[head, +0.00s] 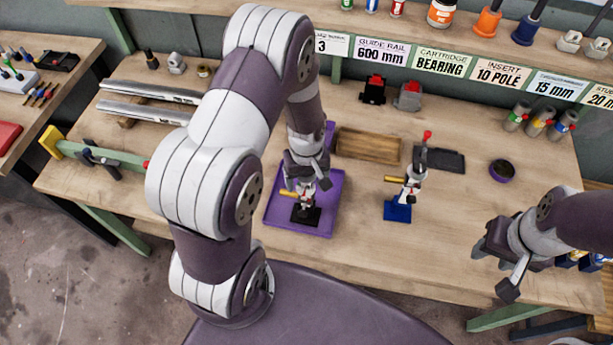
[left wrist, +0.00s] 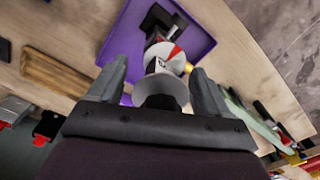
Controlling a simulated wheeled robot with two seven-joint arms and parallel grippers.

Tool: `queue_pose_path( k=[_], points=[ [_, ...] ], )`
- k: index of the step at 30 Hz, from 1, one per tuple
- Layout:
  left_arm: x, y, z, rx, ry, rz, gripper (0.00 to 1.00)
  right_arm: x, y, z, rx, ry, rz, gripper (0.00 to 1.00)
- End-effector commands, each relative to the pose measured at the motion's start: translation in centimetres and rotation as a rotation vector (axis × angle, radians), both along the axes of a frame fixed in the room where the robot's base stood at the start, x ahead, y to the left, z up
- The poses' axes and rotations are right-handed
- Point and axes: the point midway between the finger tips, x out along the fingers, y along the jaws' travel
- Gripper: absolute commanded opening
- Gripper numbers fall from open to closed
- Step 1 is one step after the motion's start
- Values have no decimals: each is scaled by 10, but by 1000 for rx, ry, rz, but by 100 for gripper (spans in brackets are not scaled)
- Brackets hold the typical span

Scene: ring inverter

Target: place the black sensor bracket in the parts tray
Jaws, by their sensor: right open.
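The black sensor bracket (head: 306,215) has a black base, a pale upright body and a yellow side piece. It stands upright in the purple parts tray (head: 327,222). The left wrist view shows its pale round body (left wrist: 160,90) and black base (left wrist: 158,18), with the tray (left wrist: 198,40) around it. My left gripper (head: 305,180) is right above the bracket. Its fingers (left wrist: 160,82) are spread on either side of the round top, with gaps showing. My right gripper (head: 494,268) is open and empty at the right front of the bench, away from the bracket.
A similar bracket with a blue base (head: 398,211) stands right of the tray. Behind are a wooden tray (head: 368,146), a dark tray (head: 446,160) and a dark round cup (head: 502,170). Silver rails (head: 145,109) lie at left. The bench between blue bracket and right gripper is clear.

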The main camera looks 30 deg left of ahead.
Motion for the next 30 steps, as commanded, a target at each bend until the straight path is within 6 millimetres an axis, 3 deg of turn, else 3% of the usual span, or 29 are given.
queue_pose_path(
  k=[5, 10, 21, 26, 30],
  points=[
    [0, 0, 1, 0, 0, 0, 78, 0, 0, 0, 0, 0, 0, 44],
    [1, 0, 14, 0, -4, 0, 78, 0, 0, -2, 0, 0, 0, 44],
    [1, 0, 98, 0, -5, 0, 78, 0, 0, -18, 0, 0, 0, 44],
    [0, 0, 119, 1, -2, -8, 78, 0, 0, -21, 0, 0, 0, 44],
    [-26, -14, 133, 6, -39, -256, 78, 0, 0, -20, 0, 0, 0, 44]
  ],
)
